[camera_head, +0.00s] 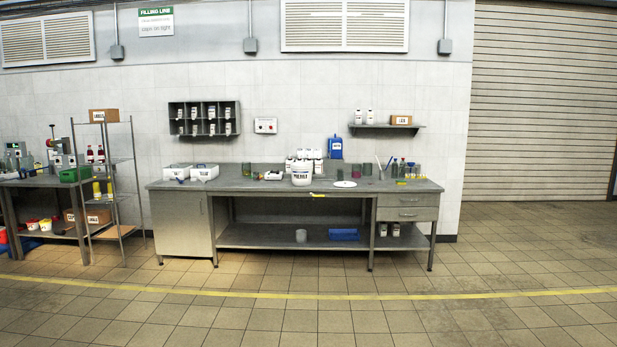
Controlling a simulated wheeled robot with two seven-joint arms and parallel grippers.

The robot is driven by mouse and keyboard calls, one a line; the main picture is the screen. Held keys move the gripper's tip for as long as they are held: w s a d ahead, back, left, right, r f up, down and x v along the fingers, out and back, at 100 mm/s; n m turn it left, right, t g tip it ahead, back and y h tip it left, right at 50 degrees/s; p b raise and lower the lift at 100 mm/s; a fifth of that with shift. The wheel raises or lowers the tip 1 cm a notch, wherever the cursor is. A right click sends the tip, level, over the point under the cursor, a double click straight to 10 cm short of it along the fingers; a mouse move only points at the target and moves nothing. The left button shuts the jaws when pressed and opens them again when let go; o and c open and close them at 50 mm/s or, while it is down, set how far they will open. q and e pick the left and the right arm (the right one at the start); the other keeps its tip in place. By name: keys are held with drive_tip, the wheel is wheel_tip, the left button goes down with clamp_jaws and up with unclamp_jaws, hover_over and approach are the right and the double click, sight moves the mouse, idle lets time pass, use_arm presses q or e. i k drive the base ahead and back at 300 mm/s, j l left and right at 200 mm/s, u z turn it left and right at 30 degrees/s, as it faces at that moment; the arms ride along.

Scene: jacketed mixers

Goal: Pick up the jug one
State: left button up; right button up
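A long grey steel workbench (265,188) stands against the tiled wall, some way off. A blue jug-like container (335,146) with a white label stands at the back of its top, right of the middle. A white tub (301,174) with dark lettering stands near the front edge, with several white bottles (306,155) behind it. Two white containers (364,117) stand on the small wall shelf. I cannot tell which of these is called jug one. Neither of my grippers is in view.
Two white trays (204,172) sit on the bench's left end, and small bottles and glasses (400,168) on its right. A wire rack (118,160) and another bench stand at left. The tiled floor (300,318) ahead is clear, crossed by a yellow line (300,296).

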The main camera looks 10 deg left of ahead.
sight(357, 171)
drive_tip(key=u, duration=0.1)
drive_tip(key=i, duration=6.6)
